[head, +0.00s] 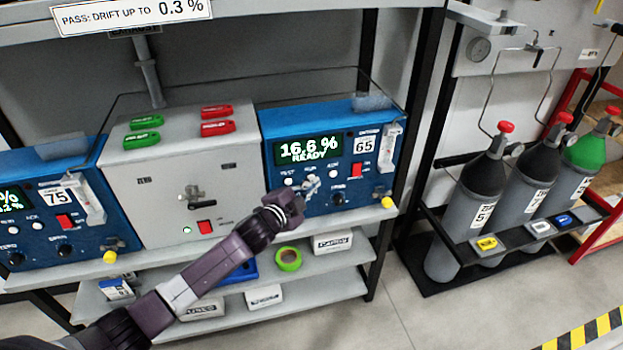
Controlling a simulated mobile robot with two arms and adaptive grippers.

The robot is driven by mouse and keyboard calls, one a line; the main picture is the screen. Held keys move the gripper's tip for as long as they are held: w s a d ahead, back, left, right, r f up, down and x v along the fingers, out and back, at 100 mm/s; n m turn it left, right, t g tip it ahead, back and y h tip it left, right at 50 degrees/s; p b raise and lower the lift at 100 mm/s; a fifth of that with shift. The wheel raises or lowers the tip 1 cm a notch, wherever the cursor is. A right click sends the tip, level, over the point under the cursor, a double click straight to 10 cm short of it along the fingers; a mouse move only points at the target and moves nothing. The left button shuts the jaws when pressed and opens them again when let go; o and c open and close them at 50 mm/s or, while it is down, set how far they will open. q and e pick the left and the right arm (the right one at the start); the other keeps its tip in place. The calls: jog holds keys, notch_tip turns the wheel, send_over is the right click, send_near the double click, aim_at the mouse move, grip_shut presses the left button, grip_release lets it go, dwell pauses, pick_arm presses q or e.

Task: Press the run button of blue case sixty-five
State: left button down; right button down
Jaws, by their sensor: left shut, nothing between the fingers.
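The blue case sixty-five (270,126) stands on the right part of the upper shelf, with a "65" label. Its green display (308,150) reads "16.6 % READY". Below the display is a row of small labelled white buttons; a left one (288,182) and a right one (333,174) show. My left gripper (311,186) is shut and empty, its fingertips in front of the case between these two buttons. It hides the middle of the row, where the run button seems to be. I cannot tell whether the tips touch the panel. My right gripper is not in view.
A grey box (150,185) with red and green tags on top stands left of the case. Another blue case (32,220), labelled 75, is farther left. A red switch (356,169) and black knob (338,198) lie near my gripper. Gas cylinders (480,190) stand at right.

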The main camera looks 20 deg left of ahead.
pick_arm(q)
jog(key=shift+w+a, duration=0.2)
jog(key=shift+w, duration=0.05)
jog(key=shift+s+d, duration=0.1)
dwell(0.6)
jog(key=shift+s+d+p, duration=0.35)
jog(key=shift+s+d, duration=0.05)
jog(key=shift+s, duration=0.25)
jog(key=s+d, duration=0.1)
jog(key=s, duration=0.1)
jog(key=s+d+p, duration=0.1)
jog(key=s, duration=0.1)
jog(key=shift+d+p, duration=0.3)
jog(key=shift+d, duration=0.1)
dwell(0.4)
